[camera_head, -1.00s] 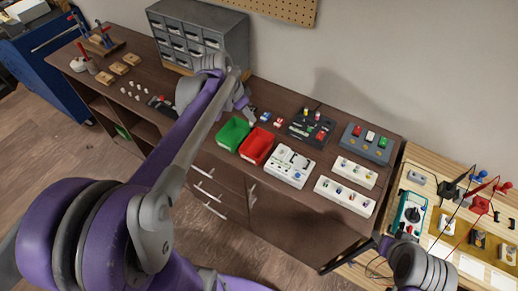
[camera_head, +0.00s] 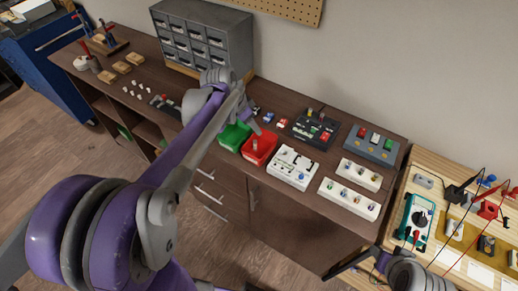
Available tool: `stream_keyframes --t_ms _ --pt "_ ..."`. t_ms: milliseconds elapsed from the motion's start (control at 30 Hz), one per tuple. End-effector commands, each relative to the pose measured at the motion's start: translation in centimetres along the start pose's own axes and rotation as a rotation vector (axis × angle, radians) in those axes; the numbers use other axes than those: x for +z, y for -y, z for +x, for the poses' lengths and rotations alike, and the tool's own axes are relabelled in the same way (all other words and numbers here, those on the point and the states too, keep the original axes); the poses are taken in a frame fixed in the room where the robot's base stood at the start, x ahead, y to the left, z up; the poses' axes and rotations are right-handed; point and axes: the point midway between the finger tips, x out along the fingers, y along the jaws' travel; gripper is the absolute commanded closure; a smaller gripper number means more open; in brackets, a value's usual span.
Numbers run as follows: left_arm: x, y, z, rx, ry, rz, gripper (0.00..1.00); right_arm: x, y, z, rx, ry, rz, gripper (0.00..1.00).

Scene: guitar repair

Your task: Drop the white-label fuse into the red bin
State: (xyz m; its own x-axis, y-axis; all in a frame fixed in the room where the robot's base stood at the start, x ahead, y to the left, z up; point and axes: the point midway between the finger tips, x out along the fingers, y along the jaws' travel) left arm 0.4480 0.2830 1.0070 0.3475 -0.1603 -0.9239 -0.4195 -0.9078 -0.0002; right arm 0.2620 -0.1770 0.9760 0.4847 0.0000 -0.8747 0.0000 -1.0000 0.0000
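The red bin (camera_head: 262,150) sits on the brown workbench, just right of the green bin (camera_head: 232,138). My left arm reaches in from the left, and its gripper (camera_head: 256,129) is at the back edge of the red bin, pointing down toward it. The fingers are small, so I cannot tell if they are open or hold anything. Behind the bins lie small pieces, one blue and white (camera_head: 268,117) and one red and white (camera_head: 281,123). I cannot make out a white-label fuse. Part of my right arm shows at the lower right; its gripper is out of view.
A white device (camera_head: 292,167) stands right of the red bin, with white socket strips (camera_head: 348,199) beyond it. A black board (camera_head: 315,130) and a grey switch box (camera_head: 371,145) stand behind. A grey drawer cabinet (camera_head: 205,40) stands at the back.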

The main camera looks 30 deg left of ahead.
Motion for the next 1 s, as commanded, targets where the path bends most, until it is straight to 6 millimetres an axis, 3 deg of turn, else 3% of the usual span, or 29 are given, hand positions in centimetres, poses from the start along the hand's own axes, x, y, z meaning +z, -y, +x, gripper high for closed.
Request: stream_keyframes --t_ms 267,700,1000 --pt "0.0 0.0 -0.6 0.0 0.0 -0.001 0.49 -0.1 0.0 0.0 0.0 0.0 0.0 0.5" --pt "0.0 0.0 -8.6 -0.001 -0.001 -0.002 0.49 -0.6 0.0 -0.4 0.0 -0.006 0.0 0.5" --pt "0.0 0.0 -10.8 0.0 0.0 0.0 0.49 -0.7 0.0 -0.5 0.0 -0.007 0.0 0.5"
